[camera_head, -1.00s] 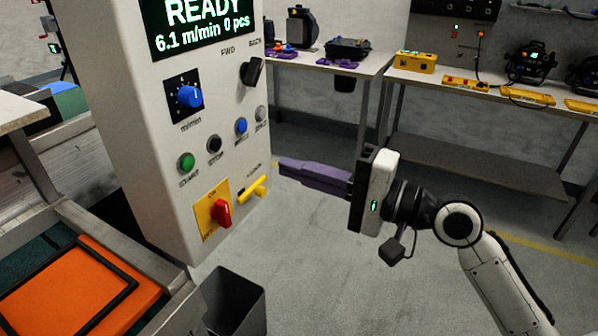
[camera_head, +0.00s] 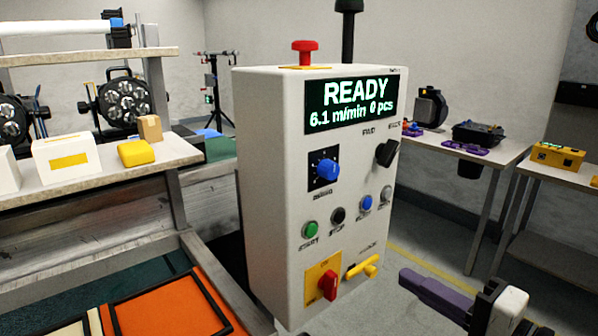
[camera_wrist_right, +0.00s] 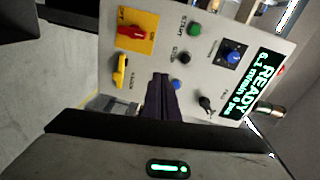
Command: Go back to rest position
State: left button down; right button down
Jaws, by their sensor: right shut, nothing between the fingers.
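My right gripper (camera_head: 436,297) is at the lower right of the head view, its purple fingers together and empty, pointing left toward the control box (camera_head: 270,190). A gap of floor shows between the fingertips and the box. In the right wrist view the closed fingers (camera_wrist_right: 163,84) point at the panel, overlapping its lower edge in the picture. The box's screen (camera_head: 349,104) reads READY, 6.1 m/min, 0 pcs. The red switch (camera_head: 328,284) and yellow lever (camera_head: 362,267) sit low on its face. My left gripper is not in view.
An orange panel with a dark frame (camera_head: 170,305) lies on the conveyor at lower left. A shelf with boxes and lamps (camera_head: 125,97) stands behind it. Tables (camera_head: 478,150) with purple parts stand at the back right. Grey floor is open right of the box.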

notch_tip(320, 180, down, 13)
jog(key=s+n+g+h, duration=0.1)
jog(key=s+n+h, duration=0.1)
jog(key=h, duration=0.1)
jog(key=s+a+f+n+g+h, duration=0.1)
jog(key=s+a+f+n+g, duration=0.1)
jog(key=s+f+n, duration=0.3)
jog(key=s+a+f+n+g+h, duration=0.2)
jog(key=s+f+n, duration=0.3)
jog(key=s+f, duration=0.7)
notch_tip(320, 180, down, 7)
jog(key=shift+a+f+n+g, duration=0.2)
jog(key=shift+a+n+g, duration=0.25)
jog(key=shift+a, duration=0.45)
